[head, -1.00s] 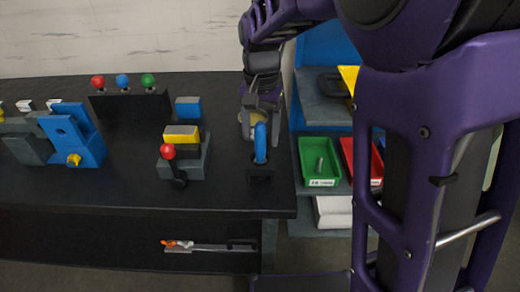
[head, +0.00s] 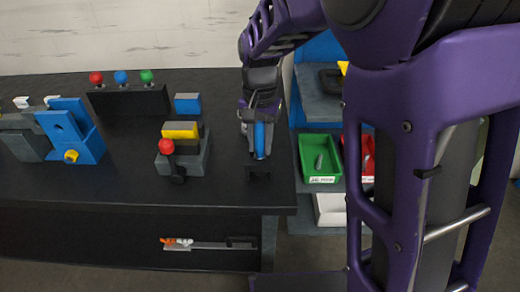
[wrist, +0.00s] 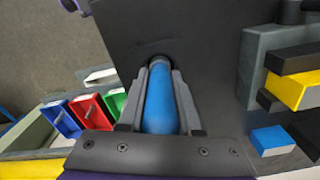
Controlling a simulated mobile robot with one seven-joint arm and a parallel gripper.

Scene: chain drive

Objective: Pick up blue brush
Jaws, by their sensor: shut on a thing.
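The blue brush (head: 260,142) stands upright at the right end of the black table, its lower end at a small black holder (head: 258,171). My gripper (head: 258,130) is over the brush from above, with its fingers on either side of the handle. In the wrist view the blue handle (wrist: 160,108) lies between the two grey fingers of my gripper (wrist: 158,74), which are shut on it. The far end of the brush meets a dark round opening there. I cannot tell whether it is still seated in the holder.
Left of the brush stands a grey fixture (head: 188,160) with a yellow block and a red-knobbed lever. Green (head: 320,160) and red bins stand on the right. A rack with red, blue and green knobs (head: 130,98) is at the back. The table in front is clear.

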